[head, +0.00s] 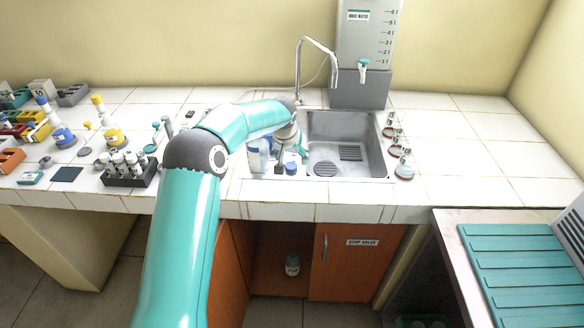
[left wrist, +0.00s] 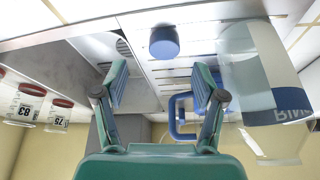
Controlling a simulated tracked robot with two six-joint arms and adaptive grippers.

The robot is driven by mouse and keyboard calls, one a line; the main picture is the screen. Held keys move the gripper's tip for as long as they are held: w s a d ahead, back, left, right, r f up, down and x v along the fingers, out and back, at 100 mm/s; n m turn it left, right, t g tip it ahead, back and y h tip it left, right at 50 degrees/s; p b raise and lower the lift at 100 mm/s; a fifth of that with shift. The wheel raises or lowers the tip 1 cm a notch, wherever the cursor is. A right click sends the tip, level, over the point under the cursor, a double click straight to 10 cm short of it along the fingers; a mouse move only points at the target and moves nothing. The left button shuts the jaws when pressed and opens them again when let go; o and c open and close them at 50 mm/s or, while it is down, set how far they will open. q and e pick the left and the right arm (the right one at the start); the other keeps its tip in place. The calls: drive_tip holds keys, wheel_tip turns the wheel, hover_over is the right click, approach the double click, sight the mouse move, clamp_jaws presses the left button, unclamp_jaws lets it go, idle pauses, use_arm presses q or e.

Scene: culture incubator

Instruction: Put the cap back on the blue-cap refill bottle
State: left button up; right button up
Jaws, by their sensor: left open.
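My left gripper (head: 301,147) is over the left edge of the sink, partly hidden by its own arm. In the left wrist view its two teal fingers (left wrist: 160,82) are apart with nothing held between them. A round blue cap (left wrist: 164,42) rests on the ribbed drainboard, beyond the fingertips and apart from them. It shows as a small dark blue piece in the head view (head: 291,168). A clear bottle with a blue label band (left wrist: 248,75) stands to the right of the fingers; in the head view the bottle (head: 257,157) is left of the cap. Its mouth is unclear.
The sink basin (head: 345,150) lies right of the gripper, with a tall faucet (head: 299,70) behind. A blue handle-like frame (left wrist: 180,118) shows near the right finger. Red-lidded jars (head: 404,168) line the sink's right side. A tube rack (head: 130,172) stands to the left.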

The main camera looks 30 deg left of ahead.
sight(291, 166)
use_arm(q)
drive_tip(key=x, duration=0.1)
drive_tip(key=p+x, duration=0.1)
drive_tip(key=x, duration=0.2)
drive_tip(key=shift+s+a+f+p, duration=0.2)
drive_tip(key=shift+a+f+p, duration=0.05)
drive_tip(key=shift+p, duration=0.05)
drive_tip(key=shift+w+f, duration=0.1)
drive_tip(key=shift+f, duration=0.1)
drive_tip(key=shift+c, duration=0.3)
drive_tip(key=c, duration=0.7)
